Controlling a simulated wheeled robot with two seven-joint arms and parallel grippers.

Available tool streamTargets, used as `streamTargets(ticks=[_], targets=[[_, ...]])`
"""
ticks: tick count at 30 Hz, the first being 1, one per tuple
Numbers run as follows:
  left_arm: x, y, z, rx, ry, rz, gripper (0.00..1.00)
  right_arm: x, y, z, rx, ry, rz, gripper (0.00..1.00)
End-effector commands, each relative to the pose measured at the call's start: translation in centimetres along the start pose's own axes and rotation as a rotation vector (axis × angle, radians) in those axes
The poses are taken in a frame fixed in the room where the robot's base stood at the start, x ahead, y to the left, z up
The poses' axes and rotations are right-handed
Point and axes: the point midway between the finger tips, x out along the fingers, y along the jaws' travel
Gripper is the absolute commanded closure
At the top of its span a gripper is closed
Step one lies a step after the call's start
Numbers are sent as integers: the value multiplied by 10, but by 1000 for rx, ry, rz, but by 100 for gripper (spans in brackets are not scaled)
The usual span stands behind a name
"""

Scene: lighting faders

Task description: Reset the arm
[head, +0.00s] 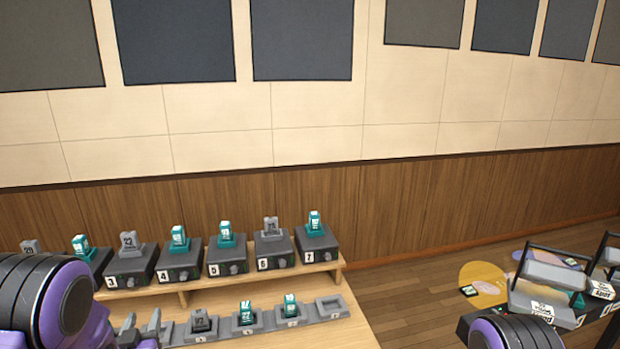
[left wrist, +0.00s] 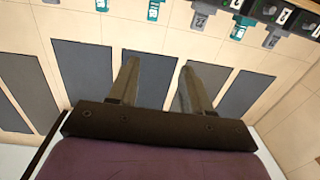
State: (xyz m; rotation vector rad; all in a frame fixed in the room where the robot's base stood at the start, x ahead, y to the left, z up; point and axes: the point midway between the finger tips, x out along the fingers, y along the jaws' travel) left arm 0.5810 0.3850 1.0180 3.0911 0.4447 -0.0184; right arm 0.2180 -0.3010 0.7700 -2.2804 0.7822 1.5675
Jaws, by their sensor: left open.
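My left gripper (head: 140,328) is low at the left in the head view, beside the front row of holders. Its two fingers are apart with nothing between them, as the left wrist view (left wrist: 158,85) also shows. Part of my right arm shows at the bottom right, but its gripper is not in view. Dark numbered fader boxes stand on a wooden shelf, among them box 4 (head: 180,262), box 6 (head: 274,250) and box 7 (head: 317,245). They carry teal or grey caps, such as the grey cap (head: 271,226) on box 6.
In front of the shelf, a grey strip (head: 262,327) holds several teal and grey pieces; its right-end slot (head: 330,306) looks empty. Caddies with handles (head: 545,278) stand at the right. Open wooden floor (head: 405,295) lies between. Dark panels (head: 303,40) hang on the wall.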

Motion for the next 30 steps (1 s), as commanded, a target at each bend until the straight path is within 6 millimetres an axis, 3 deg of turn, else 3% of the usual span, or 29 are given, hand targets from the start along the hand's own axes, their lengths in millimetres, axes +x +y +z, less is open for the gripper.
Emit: streamTargets(ticks=[5, 13, 20, 23, 26, 27, 30], targets=[[-9, -6, 17, -57, -75, -24, 51, 0, 0, 0, 0, 0, 0, 57], [-44, -8, 68, -119, -243, -75, 51, 6, -1, 2, 0, 1, 0, 57], [-100, -9, 144, -159, -455, -136, 51, 21, -2, 8, 0, 0, 0, 57], [-138, -10, 186, -172, -576, -173, 51, 32, -3, 13, 0, 0, 0, 57], [-191, -13, 237, -177, -733, -223, 51, 47, -4, 19, 0, 0, 0, 57], [-219, -15, 260, -174, -807, -247, 51, 55, -5, 22, 0, 0, 0, 57], [-286, -21, 305, -156, -978, -302, 51, 72, -7, 30, 0, 0, 0, 57]])
